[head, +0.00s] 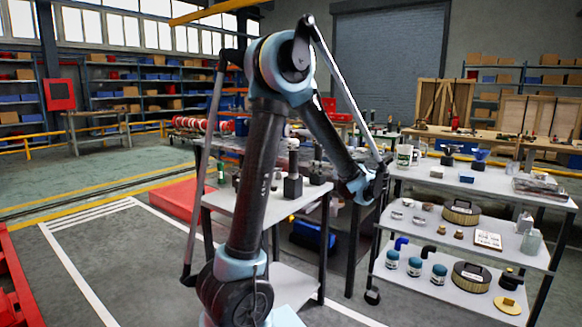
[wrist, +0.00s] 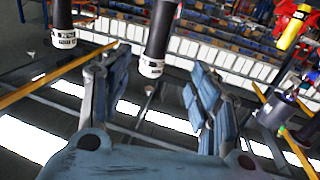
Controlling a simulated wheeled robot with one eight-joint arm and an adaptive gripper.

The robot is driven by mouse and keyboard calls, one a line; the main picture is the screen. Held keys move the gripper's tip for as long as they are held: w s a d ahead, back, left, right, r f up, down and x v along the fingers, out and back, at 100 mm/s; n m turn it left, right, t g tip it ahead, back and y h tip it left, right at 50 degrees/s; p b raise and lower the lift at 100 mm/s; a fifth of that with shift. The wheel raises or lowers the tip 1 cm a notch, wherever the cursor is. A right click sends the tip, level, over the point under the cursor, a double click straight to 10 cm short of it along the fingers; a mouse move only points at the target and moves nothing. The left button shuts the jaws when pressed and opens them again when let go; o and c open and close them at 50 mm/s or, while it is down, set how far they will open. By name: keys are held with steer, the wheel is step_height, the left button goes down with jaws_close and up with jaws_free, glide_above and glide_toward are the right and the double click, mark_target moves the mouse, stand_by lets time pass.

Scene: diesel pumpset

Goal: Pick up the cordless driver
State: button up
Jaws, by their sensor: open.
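I cannot make out the cordless driver for certain in either view. A small blue and dark item (head: 479,158) stands on the top of the right-hand rack, too small to name surely. A dark item (head: 449,155) stands left of it. My gripper (head: 376,185) is at the end of my arm, over the gap between the grey table and the rack, and apart from both items. In the wrist view its two blue-grey fingers (wrist: 155,88) are spread wide. Nothing is held between them; a dark cylinder with a pale labelled end (wrist: 155,42) shows beyond them.
The rack (head: 405,172) has several shelves with jars, tins and fittings. A grey table (head: 222,200) with dark upright parts stands left of my gripper. A wooden bench (head: 436,131) is behind. Open marked floor (head: 110,260) lies at the left.

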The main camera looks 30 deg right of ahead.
mark_target(296, 159)
steer(key=shift+w+a+f, duration=0.1)
steer(key=shift+w+a, duration=0.35)
steer(key=shift+w, duration=2.35)
steer(key=shift+w+a+f, duration=0.1)
steer(key=shift+w+a, duration=0.3)
steer(key=shift+w, duration=2.35)
steer(key=shift+w+a, duration=0.45)
steer(key=shift+w, duration=2.35)
jaws_close()
